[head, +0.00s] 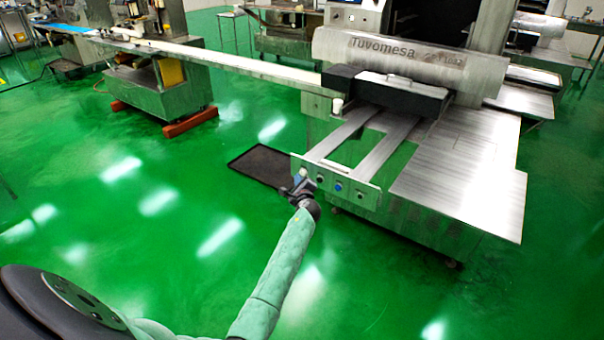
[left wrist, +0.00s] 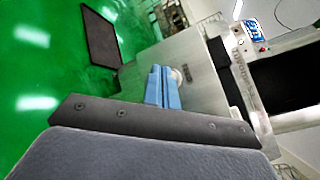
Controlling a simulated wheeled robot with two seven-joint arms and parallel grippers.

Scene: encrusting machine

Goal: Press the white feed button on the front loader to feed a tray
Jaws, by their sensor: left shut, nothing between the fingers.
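The front loader (head: 378,127) is a metal frame with two flat rails sticking out from the machine. Its front panel (head: 349,193) carries a row of small round buttons, among them a blue button (head: 338,187). My left gripper (head: 300,178) is at the left end of this panel, shut and empty, and covers part of it. In the left wrist view its blue fingers (left wrist: 163,86) are together. A whitish round button (left wrist: 177,76) shows right beside the fingertips, partly hidden by them. I cannot tell whether they touch it. My right gripper is in neither view.
The large Tuvomesa machine (head: 395,60) stands behind the loader, with a flat metal table (head: 460,185) to its right. A long conveyor (head: 235,62) runs to the left. A dark mat (head: 262,165) lies on the green floor. The floor in front is clear.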

